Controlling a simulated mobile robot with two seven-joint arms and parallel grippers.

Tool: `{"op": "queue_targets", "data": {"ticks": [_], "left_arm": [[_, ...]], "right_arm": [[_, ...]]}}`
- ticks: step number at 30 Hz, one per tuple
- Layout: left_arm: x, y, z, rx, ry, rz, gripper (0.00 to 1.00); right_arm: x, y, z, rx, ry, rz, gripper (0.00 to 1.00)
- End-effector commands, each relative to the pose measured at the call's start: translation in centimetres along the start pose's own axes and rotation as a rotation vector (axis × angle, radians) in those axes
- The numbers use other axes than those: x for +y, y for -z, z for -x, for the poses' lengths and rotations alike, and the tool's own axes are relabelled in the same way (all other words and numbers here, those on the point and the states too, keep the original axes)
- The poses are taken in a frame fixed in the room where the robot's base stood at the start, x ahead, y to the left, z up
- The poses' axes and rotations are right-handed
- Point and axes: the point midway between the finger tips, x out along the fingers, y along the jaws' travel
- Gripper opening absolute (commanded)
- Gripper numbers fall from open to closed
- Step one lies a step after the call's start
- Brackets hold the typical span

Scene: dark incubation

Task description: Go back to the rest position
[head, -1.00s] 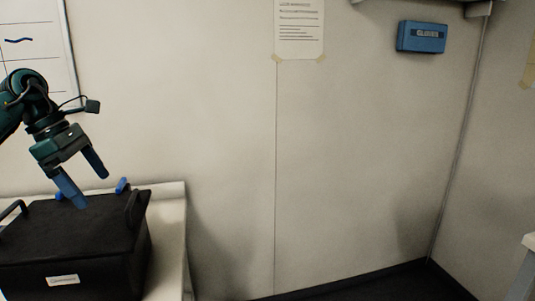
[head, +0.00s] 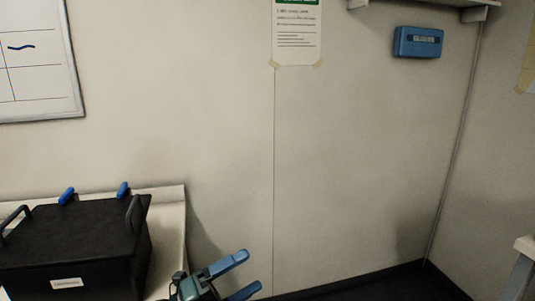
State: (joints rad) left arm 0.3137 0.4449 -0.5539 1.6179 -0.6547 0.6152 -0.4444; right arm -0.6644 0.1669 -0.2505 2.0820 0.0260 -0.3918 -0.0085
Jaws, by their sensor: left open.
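My left gripper (head: 240,274) shows at the bottom of the head view, to the right of the bench. Its two blue fingers are spread apart and point right, with nothing between them. It is clear of the black box (head: 95,248), which stands on the bench at the lower left with a white label on its front and a dark handle at each side. The box looks closed. My right gripper does not show.
The pale bench (head: 172,215) ends just left of my gripper. Two blue clips (head: 67,195) stand behind the box. A whiteboard (head: 40,60), a paper notice (head: 297,35) and a blue glove box (head: 418,42) are on the wall. The middle is free. Another surface (head: 525,246) edges in at right.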

Motion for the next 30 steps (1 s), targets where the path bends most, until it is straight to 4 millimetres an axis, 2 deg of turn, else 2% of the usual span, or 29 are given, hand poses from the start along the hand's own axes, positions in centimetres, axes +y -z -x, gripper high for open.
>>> {"op": "queue_targets", "data": {"ticks": [1,5,8,12,15,18,22,30], "left_arm": [[0.9,0.8,1.0,-0.113,0.009,0.155,1.0],[4.0,1.9,4.8,-0.42,0.011,0.557,1.0],[7.0,3.8,9.0,-0.662,-0.006,0.868,1.0],[10.8,8.3,15.3,-0.981,-0.043,1.262,1.0],[12.4,11.8,19.0,-1.16,-0.068,1.472,1.0],[13.2,14.5,21.3,-1.279,-0.087,1.607,1.0],[13.5,16.1,22.6,-1.346,-0.1,1.683,1.0],[13.5,16.1,22.6,-1.348,-0.1,1.685,1.0]], "right_arm": [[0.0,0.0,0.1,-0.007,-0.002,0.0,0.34],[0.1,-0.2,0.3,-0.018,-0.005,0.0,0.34],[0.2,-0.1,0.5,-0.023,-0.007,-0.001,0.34],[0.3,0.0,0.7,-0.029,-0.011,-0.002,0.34],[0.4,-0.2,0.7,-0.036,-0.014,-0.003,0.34],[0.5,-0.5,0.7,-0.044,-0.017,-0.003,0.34],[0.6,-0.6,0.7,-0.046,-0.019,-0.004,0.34],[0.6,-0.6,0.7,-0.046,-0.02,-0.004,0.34]]}}
